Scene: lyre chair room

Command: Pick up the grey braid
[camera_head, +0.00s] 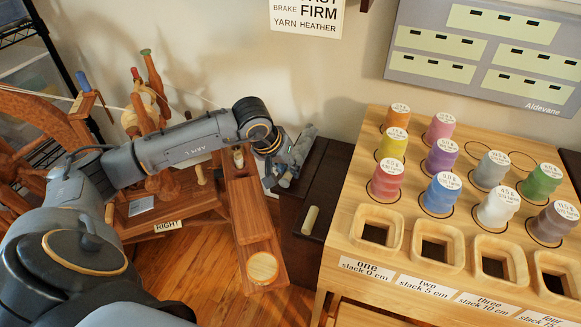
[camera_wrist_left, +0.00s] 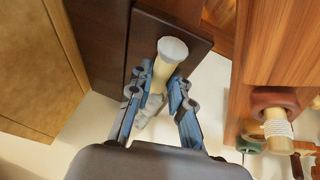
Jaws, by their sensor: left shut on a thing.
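The grey braid (camera_head: 303,143) shows as a lumpy light-grey bundle beside my left gripper in the head view, over the dark wooden board. In the left wrist view, a pale grey part of it (camera_wrist_left: 150,108) lies between the blue-grey fingers. My left gripper (camera_head: 283,178) is shut on the braid; its fingers (camera_wrist_left: 166,88) stay some way apart around it. The fingers hide part of the braid. A cream peg with a grey round end (camera_wrist_left: 170,58) shows just beyond the fingertips. My right gripper is not in view.
The dark board (camera_head: 325,185) carries a cream peg (camera_head: 310,220). A light wooden rack (camera_head: 345,205) with several thread cones stands close on the right. A wooden spinning wheel (camera_head: 60,120) and a reddish wooden ledge (camera_head: 248,205) are on the left.

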